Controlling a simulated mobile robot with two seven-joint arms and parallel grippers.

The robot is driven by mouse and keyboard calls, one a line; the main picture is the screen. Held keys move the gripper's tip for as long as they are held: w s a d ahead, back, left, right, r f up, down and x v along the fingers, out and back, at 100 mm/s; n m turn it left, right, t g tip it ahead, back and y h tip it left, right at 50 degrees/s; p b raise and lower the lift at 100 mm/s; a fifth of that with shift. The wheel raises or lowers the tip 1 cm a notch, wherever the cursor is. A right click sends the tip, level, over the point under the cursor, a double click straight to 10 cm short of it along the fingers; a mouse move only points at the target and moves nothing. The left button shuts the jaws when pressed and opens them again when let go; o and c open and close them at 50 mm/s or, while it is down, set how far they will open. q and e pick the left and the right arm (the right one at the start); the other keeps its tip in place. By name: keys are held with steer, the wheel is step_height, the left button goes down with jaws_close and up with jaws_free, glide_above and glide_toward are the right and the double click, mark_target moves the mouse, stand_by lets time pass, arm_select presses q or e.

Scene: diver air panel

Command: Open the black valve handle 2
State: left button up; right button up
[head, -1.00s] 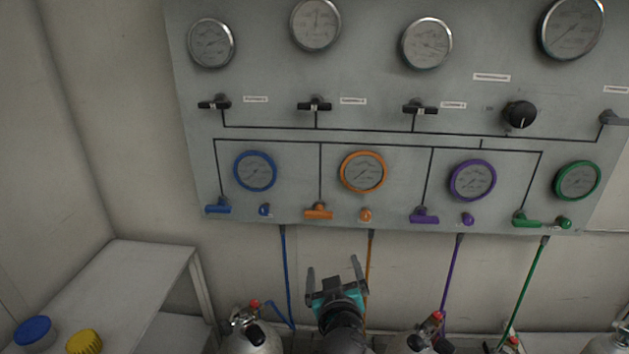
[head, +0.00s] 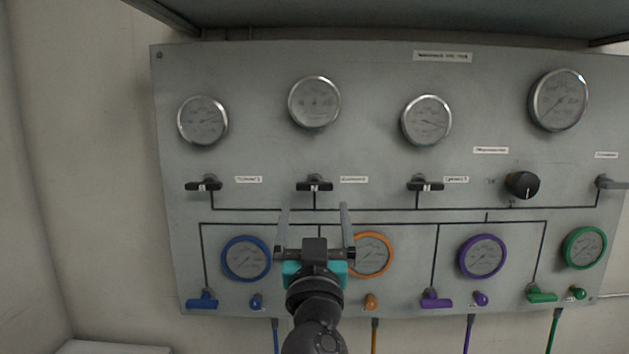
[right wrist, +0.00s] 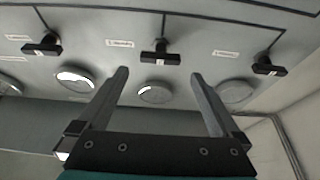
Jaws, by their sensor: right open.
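The black valve handle 2 (head: 315,186) is the middle of three black T-handles on the grey panel (head: 370,72). Its bar lies level, with a white label at its right. My right gripper (head: 315,206) is open and empty. Its two fingers point up, just below the handle in the head view and to either side of it. In the right wrist view, the handle (right wrist: 160,57) shows between and beyond the open fingertips (right wrist: 158,76); I see no contact. My left gripper is not in view.
Similar black handles sit at the left (head: 203,185) and right (head: 426,185). Round gauges stand above; coloured gauges and valves line the lower panel. A black knob (head: 522,185) is further right. A shelf (head: 400,18) overhangs the panel top.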

mark_target(314, 188)
steer(key=p+x, duration=0.1)
steer(key=x, duration=0.5)
steer(key=shift+w+r, duration=0.2)
steer(key=shift+x, duration=0.85)
steer(key=shift+f, duration=0.1)
steer(key=c, duration=1.2)
steer(key=shift+o, duration=0.2)
